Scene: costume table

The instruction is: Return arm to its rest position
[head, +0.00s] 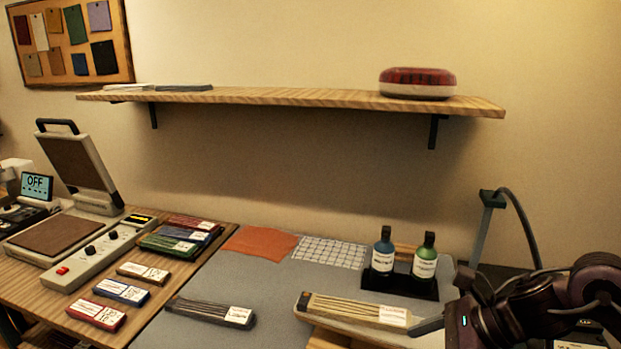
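My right arm, dark with a purple sheen, comes in at the lower right corner. My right gripper (428,326) is at the bottom edge, beside the right end of a pale bundle of sticks (352,308) with a white label. Only one dark finger-like tip shows clearly, so I cannot tell if it is open or shut, or if it touches the bundle. My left arm and gripper are not in view.
A heat press (62,236) and labelled packs (122,291) are at left. The grey mat (275,290) has bare room.

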